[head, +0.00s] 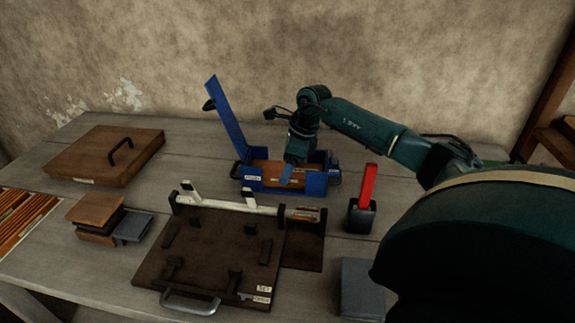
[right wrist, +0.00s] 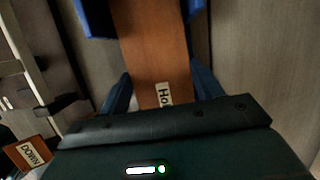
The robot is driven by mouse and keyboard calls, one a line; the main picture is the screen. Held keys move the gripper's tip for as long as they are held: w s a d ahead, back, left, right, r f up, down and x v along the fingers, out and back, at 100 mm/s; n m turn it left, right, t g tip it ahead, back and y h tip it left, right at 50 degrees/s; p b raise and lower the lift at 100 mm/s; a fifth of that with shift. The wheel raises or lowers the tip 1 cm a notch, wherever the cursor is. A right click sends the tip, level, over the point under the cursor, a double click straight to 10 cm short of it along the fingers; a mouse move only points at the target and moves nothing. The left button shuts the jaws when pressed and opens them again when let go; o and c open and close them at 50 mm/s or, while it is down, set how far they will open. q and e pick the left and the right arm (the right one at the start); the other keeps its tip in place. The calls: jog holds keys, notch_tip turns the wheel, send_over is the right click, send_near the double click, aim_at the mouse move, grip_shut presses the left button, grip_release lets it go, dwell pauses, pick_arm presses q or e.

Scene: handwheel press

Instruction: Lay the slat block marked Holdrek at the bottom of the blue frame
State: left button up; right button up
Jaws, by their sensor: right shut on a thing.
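The blue frame (head: 255,184) stands at the back middle of the table, its long blue arm (head: 228,115) tilted up at the left. My right gripper (head: 287,176) points down at the frame and is shut on the orange-brown slat block (right wrist: 157,45). The block's label reads "Hol", the rest being cut off. In the head view the block (head: 262,169) shows between the frame's walls; whether it touches the bottom is hidden. Blue frame parts (right wrist: 96,18) show beside the block's far end in the right wrist view. My left gripper is out of view.
A dark brown board (head: 205,258) with pegs and a pale bar lies in front of the frame. A red-handled thing (head: 367,187) stands at the right. Stacked blocks (head: 95,210), a handled lid (head: 105,155) and a slat tray (head: 22,220) are at the left.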

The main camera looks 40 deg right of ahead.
jog(key=o, duration=1.2)
jog(key=shift+o, duration=1.2)
jog(key=shift+r, duration=0.1)
jog(key=shift+r+p, duration=2.55)
jog(key=shift+r, duration=0.9)
jog(key=shift+a+f, duration=0.1)
